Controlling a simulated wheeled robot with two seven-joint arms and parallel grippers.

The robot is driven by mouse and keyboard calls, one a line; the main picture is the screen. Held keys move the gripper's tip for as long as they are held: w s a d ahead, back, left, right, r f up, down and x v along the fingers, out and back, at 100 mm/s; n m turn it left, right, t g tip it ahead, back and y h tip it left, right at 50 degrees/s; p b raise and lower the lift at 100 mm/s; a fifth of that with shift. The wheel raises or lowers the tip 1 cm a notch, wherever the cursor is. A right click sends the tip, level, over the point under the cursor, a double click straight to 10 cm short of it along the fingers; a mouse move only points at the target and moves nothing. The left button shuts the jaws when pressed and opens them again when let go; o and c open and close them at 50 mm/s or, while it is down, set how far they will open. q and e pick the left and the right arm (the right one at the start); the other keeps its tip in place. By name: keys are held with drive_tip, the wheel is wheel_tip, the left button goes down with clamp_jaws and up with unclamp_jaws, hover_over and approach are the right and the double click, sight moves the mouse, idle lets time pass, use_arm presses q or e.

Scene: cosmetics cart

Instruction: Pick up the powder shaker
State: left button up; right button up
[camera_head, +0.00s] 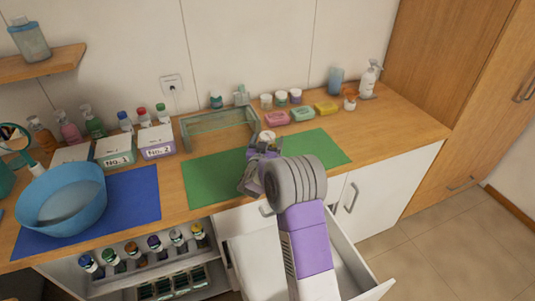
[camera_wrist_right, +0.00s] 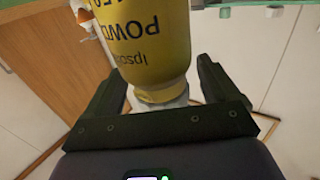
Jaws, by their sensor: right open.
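The powder shaker (camera_wrist_right: 147,40) is a yellow bottle with dark lettering, appearing upside down in the right wrist view. Its pale grey neck or cap end (camera_wrist_right: 161,96) lies between the two black fingers of my right gripper (camera_wrist_right: 160,85). The fingers are open, with a visible gap on each side of that end. In the head view my right gripper (camera_head: 256,168) is over the green mat (camera_head: 212,178). There it hides most of the shaker; a small pale round top at its far side may be part of it. My left gripper is not in view.
A glass-like tray (camera_head: 219,130) stands behind the mat. Soaps (camera_head: 302,114) and small jars line the back right. Labelled boxes (camera_head: 115,151) and a blue bowl (camera_head: 62,198) are at left. An open drawer (camera_head: 350,262) juts out below the counter.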

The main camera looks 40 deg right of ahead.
drive_tip(key=c, duration=1.5)
wheel_tip(320, 180, up, 10)
drive_tip(key=p, duration=0.2)
drive_tip(key=shift+p, duration=0.3)
drive_tip(key=shift+s, duration=0.1)
